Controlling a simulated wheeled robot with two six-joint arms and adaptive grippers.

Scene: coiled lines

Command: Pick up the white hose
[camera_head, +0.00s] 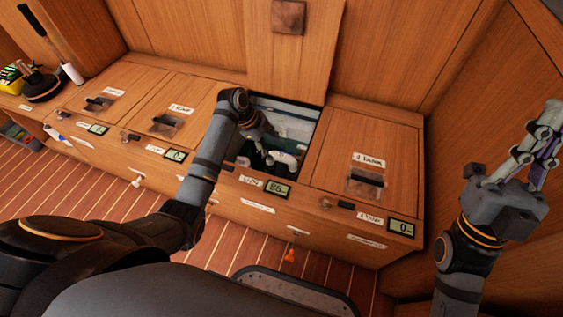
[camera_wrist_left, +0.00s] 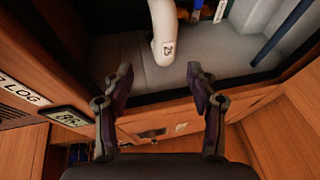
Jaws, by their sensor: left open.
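The white hose shows in the left wrist view (camera_wrist_left: 163,30) as a thick white tube with a dark-numbered label and a rounded lower end. In the head view a white piece (camera_head: 283,158) that looks like it lies inside the open locker compartment. My left gripper (camera_wrist_left: 159,70) is open, its two fingers spread on either side below the hose's end, with nothing between them that I can see held. In the head view my left gripper (camera_head: 265,138) reaches down into the compartment, partly hidden by its own wrist. My right gripper (camera_head: 550,122) is raised at the right, away from the locker.
The open compartment has a wooden rim (camera_wrist_left: 240,88) close to the left fingers. Closed wooden lids flank it, one labelled as a tank (camera_head: 345,155). Digital displays (camera_head: 278,190) line the front edge. A brush and a yellow item (camera_head: 12,75) stand at far left.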

